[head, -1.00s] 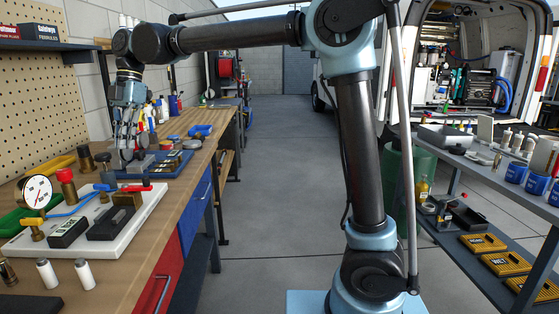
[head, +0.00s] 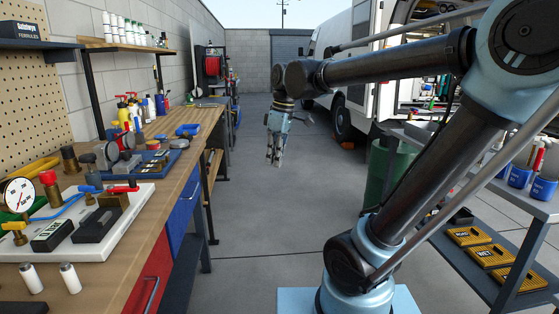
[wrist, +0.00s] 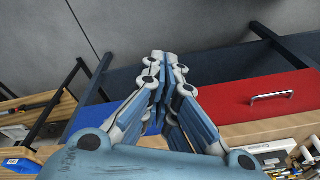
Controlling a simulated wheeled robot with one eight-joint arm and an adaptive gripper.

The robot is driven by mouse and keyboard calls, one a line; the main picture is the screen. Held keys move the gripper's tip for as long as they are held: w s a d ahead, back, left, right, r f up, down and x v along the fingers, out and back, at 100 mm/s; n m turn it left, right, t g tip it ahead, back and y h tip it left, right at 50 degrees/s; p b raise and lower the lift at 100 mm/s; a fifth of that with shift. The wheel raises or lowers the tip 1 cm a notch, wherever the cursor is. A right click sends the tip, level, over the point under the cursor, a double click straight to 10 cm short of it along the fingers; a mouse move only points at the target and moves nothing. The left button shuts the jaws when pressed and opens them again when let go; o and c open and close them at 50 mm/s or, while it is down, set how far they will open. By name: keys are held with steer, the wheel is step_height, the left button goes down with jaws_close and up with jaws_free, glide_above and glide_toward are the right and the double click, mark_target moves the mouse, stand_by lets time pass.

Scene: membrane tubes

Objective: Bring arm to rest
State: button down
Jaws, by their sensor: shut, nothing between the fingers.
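My gripper (head: 275,160) hangs over the open floor between the workbench and the van, pointing down and clear of the bench. In the wrist view its fingers (wrist: 166,58) are closed together with nothing between them. My arm reaches from its base at the lower right, out to the left and away. No task object is in the gripper.
The wooden workbench (head: 168,178) on the left carries a white board (head: 112,238) with a gauge and valves, and a blue tray (head: 165,168). A green drum (head: 388,170) and grey shelves (head: 440,258) stand right. The floor (head: 250,215) between is clear.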

steer(key=s+d+f+m+t, duration=0.1)
steer(key=s+d+f+m, duration=0.3)
steer(key=d, duration=0.7)
step_height(320, 180, down, 4)
steer(key=shift+s+d+m+h, duration=0.2)
steer(key=shift+d+m+h, duration=0.15)
steer(key=shift+m, duration=0.85)
steer(key=c, duration=2.4)
jaws_free()
steer(key=s+d+f+m, duration=0.2)
steer(key=d+f, duration=0.1)
steer(key=s+d+f+m, duration=0.2)
steer(key=f, duration=0.2)
steer(key=s+d+f+m+t+h, duration=0.1)
steer(key=s+d+f+m, duration=0.1)
steer(key=d+f, duration=0.1)
steer(key=shift+s+d+f+m, duration=0.15)
steer(key=shift+s+d+m, duration=0.15)
steer(key=shift+s+m, duration=0.1)
steer(key=c, duration=1.6)
jaws_free()
steer(key=shift+s+d+f, duration=0.1)
steer(key=shift+d+f, duration=0.05)
steer(key=shift+f, duration=0.1)
steer(key=shift+c, duration=0.2)
steer(key=shift+s, duration=0.1)
